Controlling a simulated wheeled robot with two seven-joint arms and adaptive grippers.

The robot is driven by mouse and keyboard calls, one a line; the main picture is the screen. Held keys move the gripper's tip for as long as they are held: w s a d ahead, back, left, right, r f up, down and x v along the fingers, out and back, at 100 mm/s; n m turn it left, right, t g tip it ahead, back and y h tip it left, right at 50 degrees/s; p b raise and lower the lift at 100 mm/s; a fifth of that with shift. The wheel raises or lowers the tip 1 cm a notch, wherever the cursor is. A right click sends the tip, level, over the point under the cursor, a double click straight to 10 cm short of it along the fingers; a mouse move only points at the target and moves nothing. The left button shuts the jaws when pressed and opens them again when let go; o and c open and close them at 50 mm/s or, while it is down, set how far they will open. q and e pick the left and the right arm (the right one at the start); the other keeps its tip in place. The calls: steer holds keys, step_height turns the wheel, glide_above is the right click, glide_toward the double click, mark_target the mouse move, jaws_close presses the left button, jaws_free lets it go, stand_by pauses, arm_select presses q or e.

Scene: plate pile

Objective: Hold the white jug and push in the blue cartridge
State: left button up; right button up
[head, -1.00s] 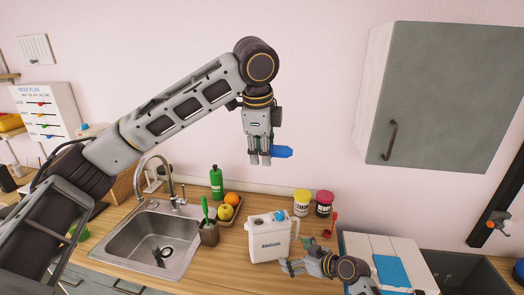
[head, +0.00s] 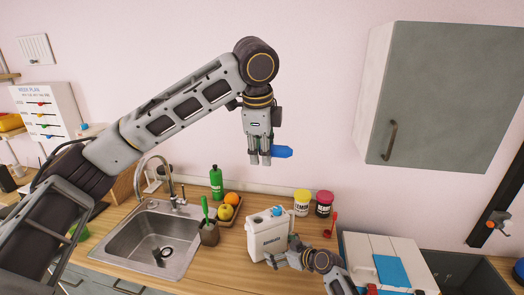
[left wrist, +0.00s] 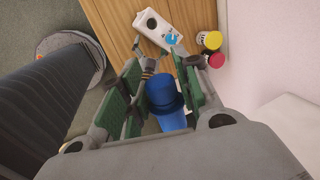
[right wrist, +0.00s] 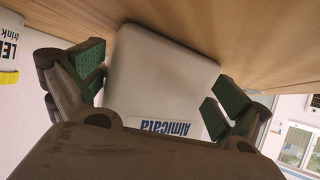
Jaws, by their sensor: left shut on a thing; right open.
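The white jug (head: 266,238) stands upright on the wooden counter, right of the sink. A dark round opening and a small blue part show on its top in the left wrist view (left wrist: 152,22). My left gripper (head: 260,160) is shut on the blue cartridge (head: 283,152), high above the jug. The cartridge also shows between its fingers in the left wrist view (left wrist: 165,105). My right gripper (head: 273,262) is open low at the jug's front right. In the right wrist view its fingers (right wrist: 160,92) stand on either side of the jug (right wrist: 160,60); whether they touch it I cannot tell.
A yellow-lidded tub (head: 302,202) and a red-lidded tub (head: 324,204) stand behind and right of the jug. A utensil pot (head: 209,233), a fruit tray and a green bottle (head: 216,182) are to its left. A grey wall cabinet (head: 440,95) hangs at upper right.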

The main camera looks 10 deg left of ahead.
steer(key=shift+x, duration=0.9)
steer(key=shift+s+f, duration=0.1)
steer(key=shift+f, duration=0.05)
jaws_close()
steer(key=c, duration=2.1)
jaws_free()
steer(key=o, duration=1.5)
steer(key=shift+c, duration=0.2)
